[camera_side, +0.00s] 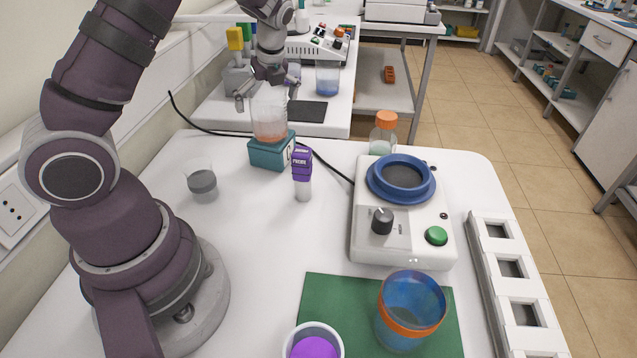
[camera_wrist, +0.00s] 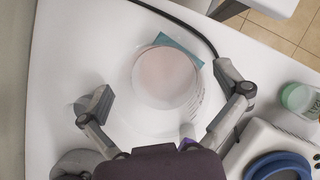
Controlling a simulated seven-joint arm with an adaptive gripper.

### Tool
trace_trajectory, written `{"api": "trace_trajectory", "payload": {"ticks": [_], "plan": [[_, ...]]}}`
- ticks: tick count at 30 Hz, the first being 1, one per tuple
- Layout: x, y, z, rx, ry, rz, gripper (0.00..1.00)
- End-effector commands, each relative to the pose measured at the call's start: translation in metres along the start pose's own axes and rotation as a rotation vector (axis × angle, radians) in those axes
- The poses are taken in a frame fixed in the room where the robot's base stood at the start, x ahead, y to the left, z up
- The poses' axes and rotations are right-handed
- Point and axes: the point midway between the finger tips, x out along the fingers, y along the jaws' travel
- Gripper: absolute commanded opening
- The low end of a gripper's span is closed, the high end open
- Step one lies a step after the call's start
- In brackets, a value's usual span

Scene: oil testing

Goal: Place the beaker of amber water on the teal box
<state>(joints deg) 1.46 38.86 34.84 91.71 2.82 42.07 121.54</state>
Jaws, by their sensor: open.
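The clear beaker of amber water (camera_side: 269,122) stands upright on the teal box (camera_side: 266,154), with pale orange liquid at its bottom. In the wrist view the beaker (camera_wrist: 165,78) is seen from above, and a corner of the teal box (camera_wrist: 184,46) shows beyond it. My gripper (camera_side: 266,93) is open above and behind the beaker in the side view. In the wrist view my gripper (camera_wrist: 166,90) has one finger on each side of the beaker, with visible gaps. The box top under the beaker is mostly hidden.
A purple-capped probe (camera_side: 302,172) stands right beside the box. A beaker of grey liquid (camera_side: 202,182) is to its left. A white device with a blue ring (camera_side: 400,180), an orange-capped bottle (camera_side: 384,134) and a black cable (camera_side: 335,172) are to the right.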

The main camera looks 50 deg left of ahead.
Motion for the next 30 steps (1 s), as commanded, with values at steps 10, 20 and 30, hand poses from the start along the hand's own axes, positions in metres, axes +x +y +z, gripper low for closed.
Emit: {"api": "trace_trajectory", "payload": {"ticks": [10, 20, 30], "plan": [[-0.086, -0.002, 0.000, 0.003, -0.002, -0.008, 0.98], [-0.119, 0.009, -0.016, -0.215, 0.105, -0.051, 0.98], [-0.170, 0.066, -0.123, -1.421, 0.590, -0.107, 0.98]]}}
